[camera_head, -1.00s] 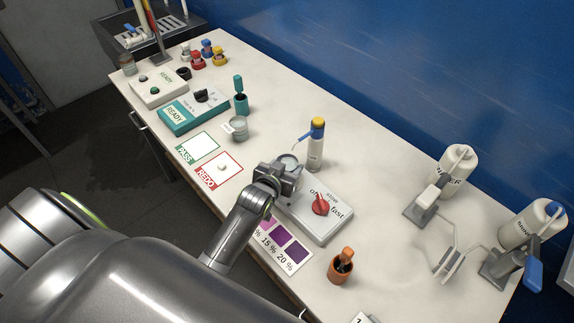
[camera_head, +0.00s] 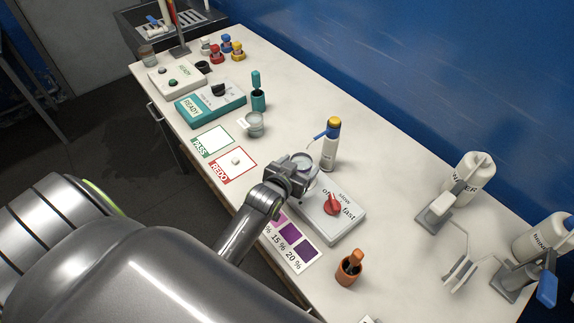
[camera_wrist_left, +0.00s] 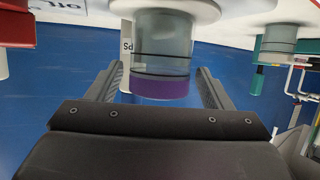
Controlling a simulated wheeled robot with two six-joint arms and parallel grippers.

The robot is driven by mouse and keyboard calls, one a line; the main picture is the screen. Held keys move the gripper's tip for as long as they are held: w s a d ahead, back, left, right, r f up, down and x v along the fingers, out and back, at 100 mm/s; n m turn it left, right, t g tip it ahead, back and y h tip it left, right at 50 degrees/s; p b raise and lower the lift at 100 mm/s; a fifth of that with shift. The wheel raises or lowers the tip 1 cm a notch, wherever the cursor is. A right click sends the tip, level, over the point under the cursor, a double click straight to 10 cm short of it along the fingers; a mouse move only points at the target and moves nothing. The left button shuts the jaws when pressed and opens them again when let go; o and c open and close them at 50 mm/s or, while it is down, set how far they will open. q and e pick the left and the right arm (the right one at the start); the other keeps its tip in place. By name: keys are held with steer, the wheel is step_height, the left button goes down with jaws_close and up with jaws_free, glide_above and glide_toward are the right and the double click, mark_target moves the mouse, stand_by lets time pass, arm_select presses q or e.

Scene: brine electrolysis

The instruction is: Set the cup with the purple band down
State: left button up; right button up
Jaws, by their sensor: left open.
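The cup with the purple band (camera_wrist_left: 160,88) is a grey, see-through cup that fills the middle of the left wrist view, which is upside down. Its base meets the round white plate (camera_wrist_left: 205,10) of the stirrer. My left gripper (camera_wrist_left: 160,76) is open, with one finger on each side of the cup and a slight gap showing at each side. In the head view, my left gripper (camera_head: 296,172) is at the stirrer (camera_head: 330,207) with the red knob. Only the cup's rim (camera_head: 302,159) shows there. My right gripper is not in view.
Another grey cup (camera_head: 254,125) stands beside the PASS card (camera_head: 211,141).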

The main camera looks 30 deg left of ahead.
arm_select(q)
steer(key=b+v, duration=0.1)
steer(key=v, duration=0.9)
steer(key=shift+s+b, duration=0.25)
steer(key=shift+b, duration=0.05)
steer(key=shift+r, duration=0.1)
